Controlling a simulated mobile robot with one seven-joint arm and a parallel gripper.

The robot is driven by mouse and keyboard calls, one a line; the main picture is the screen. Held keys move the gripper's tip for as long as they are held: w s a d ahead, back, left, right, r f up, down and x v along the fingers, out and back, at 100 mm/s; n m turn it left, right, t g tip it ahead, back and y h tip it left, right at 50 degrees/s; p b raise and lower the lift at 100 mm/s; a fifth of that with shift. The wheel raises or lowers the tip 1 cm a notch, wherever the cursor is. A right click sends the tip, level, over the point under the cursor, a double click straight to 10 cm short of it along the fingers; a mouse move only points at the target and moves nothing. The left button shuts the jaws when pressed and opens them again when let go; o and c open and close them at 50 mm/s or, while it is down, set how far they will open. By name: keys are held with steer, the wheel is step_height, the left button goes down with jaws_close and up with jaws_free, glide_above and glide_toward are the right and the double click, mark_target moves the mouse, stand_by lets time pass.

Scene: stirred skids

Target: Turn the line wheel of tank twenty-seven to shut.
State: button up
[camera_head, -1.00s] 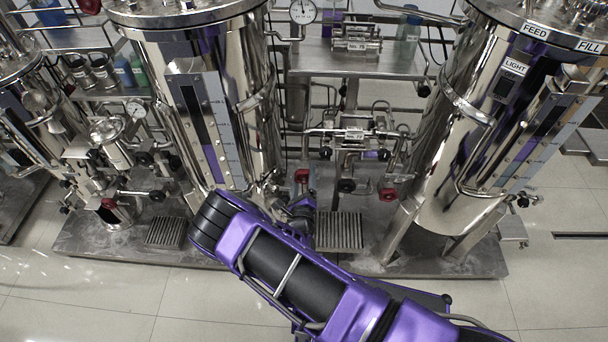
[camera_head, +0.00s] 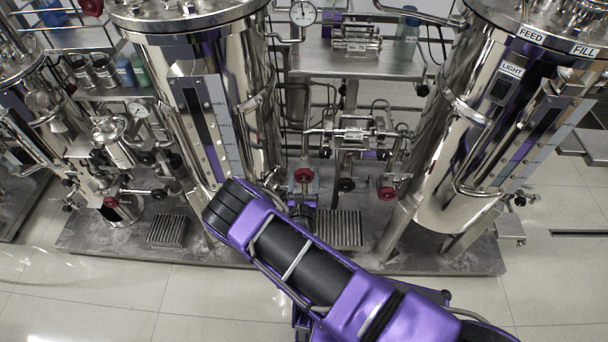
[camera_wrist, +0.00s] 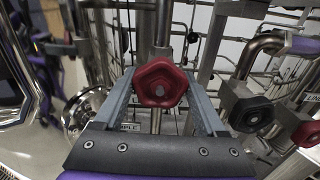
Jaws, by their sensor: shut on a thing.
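A red five-lobed wheel (camera_wrist: 160,84) sits between the two grey fingers of my gripper (camera_wrist: 161,92) in the wrist view, and the gripper is shut on it. In the head view this red wheel (camera_head: 304,175) is low on the pipework between the two large tanks, with my gripper (camera_head: 303,188) at it. A label ending "MPLE" (camera_wrist: 128,126) is partly hidden by the left finger. A label starting "LIN" (camera_wrist: 314,97) is at the right edge of the wrist view, above another red wheel (camera_wrist: 306,133). I cannot read a tank number twenty-seven.
A black wheel (camera_wrist: 250,114) is close to the right of my gripper. Shiny tanks stand left (camera_head: 250,120) and right (camera_head: 455,150). A second red wheel (camera_head: 388,193) is by the right tank. The metal base (camera_head: 440,262) and grating lie below; the front floor is clear.

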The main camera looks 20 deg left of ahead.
steer(key=shift+m, duration=0.5)
steer(key=o, duration=1.3)
steer(key=shift+s, duration=0.1)
steer(key=v, duration=1.7)
steer(key=shift+s+p, duration=0.15)
steer(key=shift+p, duration=0.25)
steer(key=shift+f, duration=0.1)
